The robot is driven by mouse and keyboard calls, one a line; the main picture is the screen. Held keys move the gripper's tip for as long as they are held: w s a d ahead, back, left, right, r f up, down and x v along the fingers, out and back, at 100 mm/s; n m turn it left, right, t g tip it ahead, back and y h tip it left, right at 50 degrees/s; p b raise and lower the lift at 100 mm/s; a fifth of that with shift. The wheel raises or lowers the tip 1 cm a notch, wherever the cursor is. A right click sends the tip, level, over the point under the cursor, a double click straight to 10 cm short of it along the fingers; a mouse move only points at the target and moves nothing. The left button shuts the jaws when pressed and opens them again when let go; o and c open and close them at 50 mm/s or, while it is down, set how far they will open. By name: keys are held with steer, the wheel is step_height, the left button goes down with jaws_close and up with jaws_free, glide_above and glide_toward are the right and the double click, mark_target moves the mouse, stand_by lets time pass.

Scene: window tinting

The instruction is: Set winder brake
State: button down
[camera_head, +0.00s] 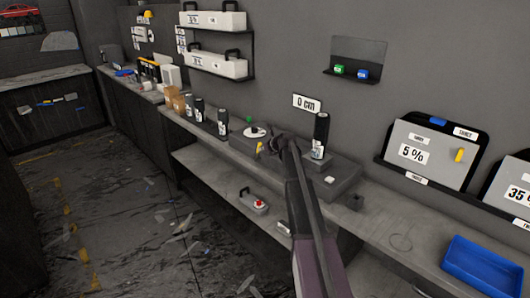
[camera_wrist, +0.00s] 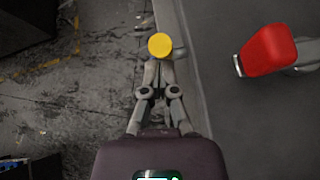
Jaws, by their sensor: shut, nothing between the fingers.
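The winder (camera_head: 330,178) is a low dark grey unit on the wall bench, with a black roll (camera_head: 320,135) upright on it. A small yellow knob (camera_head: 259,148) shows at its front left, just left of my gripper (camera_head: 277,147). In the wrist view a round yellow cap (camera_wrist: 160,44) lies right at the tips of my gripper (camera_wrist: 158,70). My gripper's fingers are together with nothing between them. I cannot tell whether they touch the cap. A red handle-like piece (camera_wrist: 266,50) is right of the fingers. No label marks the brake, and my gripper hides part of the winder.
A white disc with a green knob (camera_head: 254,131) is left of my gripper. Several dark bottles (camera_head: 222,123) stand further left on the bench (camera_head: 390,228). A blue tray (camera_head: 483,268) is at right. A lower shelf (camera_head: 215,180) holds a red-knobbed device (camera_head: 255,201). The floor in front is open.

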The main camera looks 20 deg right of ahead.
steer(key=shift+w+a+r+p, duration=0.2)
steer(key=shift+w+r, duration=0.1)
steer(key=shift+w, duration=0.25)
steer(key=shift+w+a+r+p, duration=0.15)
steer(key=shift+w+a+r, duration=0.1)
steer(key=shift+w, duration=0.3)
steer(key=shift+w+r, duration=0.1)
steer(key=shift+w, duration=0.05)
steer(key=shift+r, duration=0.15)
steer(key=shift+r+p, duration=0.15)
steer(key=shift+p, duration=0.25)
steer(key=shift+r+p, duration=0.75)
steer(key=shift+p, duration=0.1)
steer(key=s+d+r+p, duration=0.1)
steer(key=s+r+p, duration=0.3)
steer(key=r+p, duration=0.3)
